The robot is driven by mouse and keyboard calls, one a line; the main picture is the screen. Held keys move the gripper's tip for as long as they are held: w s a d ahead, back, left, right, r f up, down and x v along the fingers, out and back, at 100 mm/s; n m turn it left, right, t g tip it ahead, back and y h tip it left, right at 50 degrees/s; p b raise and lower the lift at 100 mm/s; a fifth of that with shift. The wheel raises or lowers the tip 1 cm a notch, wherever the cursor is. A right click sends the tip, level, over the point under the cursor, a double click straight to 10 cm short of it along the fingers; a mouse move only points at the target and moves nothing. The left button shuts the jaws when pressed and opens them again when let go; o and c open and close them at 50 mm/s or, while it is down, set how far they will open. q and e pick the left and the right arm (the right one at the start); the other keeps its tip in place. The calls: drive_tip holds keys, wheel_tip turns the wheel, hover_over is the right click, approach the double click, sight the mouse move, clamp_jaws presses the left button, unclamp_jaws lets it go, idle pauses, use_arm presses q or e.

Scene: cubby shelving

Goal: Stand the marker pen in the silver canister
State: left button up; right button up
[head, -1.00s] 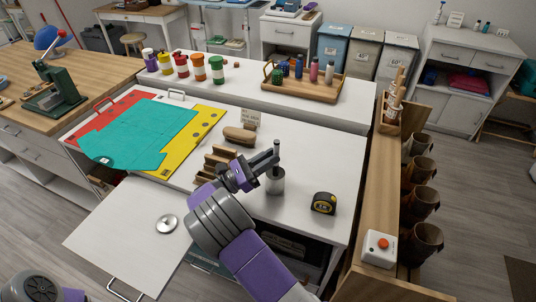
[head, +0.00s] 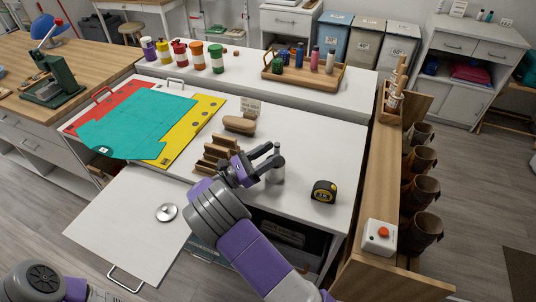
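The silver canister (head: 278,176) stands upright on the white worktop, partly hidden behind my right gripper. The slim grey marker pen (head: 277,149) stands roughly upright, its upper end showing above the canister and its lower part inside it. My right gripper (head: 268,157) is just left of the pen. Its two dark fingers are spread apart, and the pen looks free of them, though the exact gap is too small to tell. My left gripper is out of view; only part of my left arm shows at bottom left.
A yellow-black tape measure (head: 323,191) lies right of the canister. A wooden stepped rack (head: 217,152) and a brown brush-like block (head: 239,124) are to its left. A wooden ledge with a red-button box (head: 379,237) borders the right. The worktop behind the canister is clear.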

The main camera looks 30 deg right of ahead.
drive_tip(key=shift+r, duration=0.1)
wheel_tip(320, 180, up, 10)
drive_tip(key=p, duration=0.4)
idle(1.0)
